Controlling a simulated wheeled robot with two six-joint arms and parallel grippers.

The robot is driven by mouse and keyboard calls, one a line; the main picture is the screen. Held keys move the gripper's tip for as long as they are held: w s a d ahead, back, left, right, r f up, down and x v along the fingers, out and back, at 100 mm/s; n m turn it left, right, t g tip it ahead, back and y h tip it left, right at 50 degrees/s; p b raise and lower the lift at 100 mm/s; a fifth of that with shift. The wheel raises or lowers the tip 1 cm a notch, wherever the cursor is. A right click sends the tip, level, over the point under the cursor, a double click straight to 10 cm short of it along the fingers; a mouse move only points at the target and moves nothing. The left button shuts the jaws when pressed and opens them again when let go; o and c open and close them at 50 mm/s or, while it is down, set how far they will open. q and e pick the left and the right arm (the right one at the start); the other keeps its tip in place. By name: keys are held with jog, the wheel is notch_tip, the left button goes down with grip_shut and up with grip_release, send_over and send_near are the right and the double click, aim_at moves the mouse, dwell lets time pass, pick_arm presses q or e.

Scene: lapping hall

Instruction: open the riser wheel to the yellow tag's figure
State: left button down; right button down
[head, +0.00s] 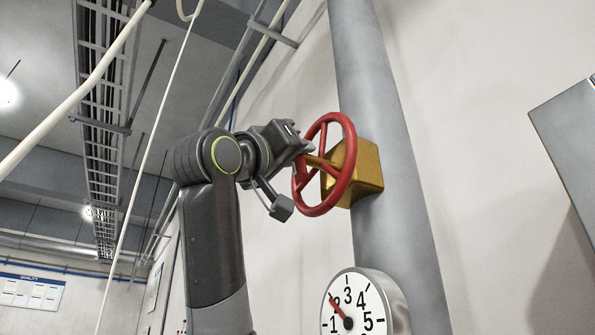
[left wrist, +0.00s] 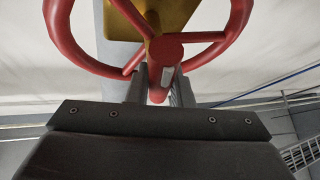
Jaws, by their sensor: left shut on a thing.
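The red riser wheel (head: 342,187) stands out from a yellow-brown valve body (head: 369,174) on a thick grey pipe (head: 377,90). My left gripper (head: 304,150) reaches the wheel's left side and is shut on it. In the left wrist view, the red wheel (left wrist: 66,45) fills the top, and my gripper's fingers (left wrist: 160,84) stand on both sides of a red part. A round white dial (head: 362,307) sits below the wheel; its red pointer lies over the 2. No yellow tag with a figure can be made out. My right gripper is not in view.
A grey box (head: 568,140) juts in at the right edge. A cable tray (head: 100,130) and pale hanging lines run at the left. The pale wall between the pipe and the box is bare.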

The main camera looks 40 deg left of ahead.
pick_arm(q)
jog(key=shift+m, duration=0.4)
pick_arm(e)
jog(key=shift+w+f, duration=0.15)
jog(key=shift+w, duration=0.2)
pick_arm(q)
jog(key=c, duration=1.3)
grip_release()
jog(key=shift+s+f+b, duration=0.35)
jog(key=shift+s+b, duration=0.1)
jog(key=shift+b, duration=0.05)
jog(key=b+v, duration=0.8)
jog(key=v, duration=0.8)
jog(key=shift+s+a+b, duration=0.2)
jog(key=shift+b, duration=0.2)
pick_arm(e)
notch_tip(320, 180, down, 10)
